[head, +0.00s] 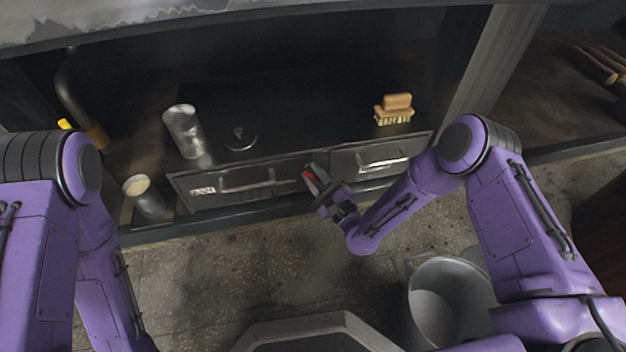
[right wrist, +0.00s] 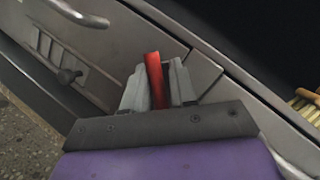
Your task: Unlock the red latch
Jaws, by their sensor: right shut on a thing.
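The red latch (head: 312,173) is a small red piece at the front of the dark metal grill, between the two drawer handles. In the right wrist view the red latch (right wrist: 154,78) stands upright between the fingers of my right gripper (right wrist: 157,86). My right gripper (head: 313,181) is shut on it, and its fingers hide part of the latch in the head view. My left arm comes in at the left edge of the head view, and its gripper does not show.
A left drawer handle (head: 247,184) and a right drawer handle (head: 383,165) flank the latch. A brush (head: 394,110), a metal canister (head: 184,131) and a round lid (head: 240,137) sit on top. A cup (head: 146,197) stands left. A bucket (head: 447,303) is on the floor.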

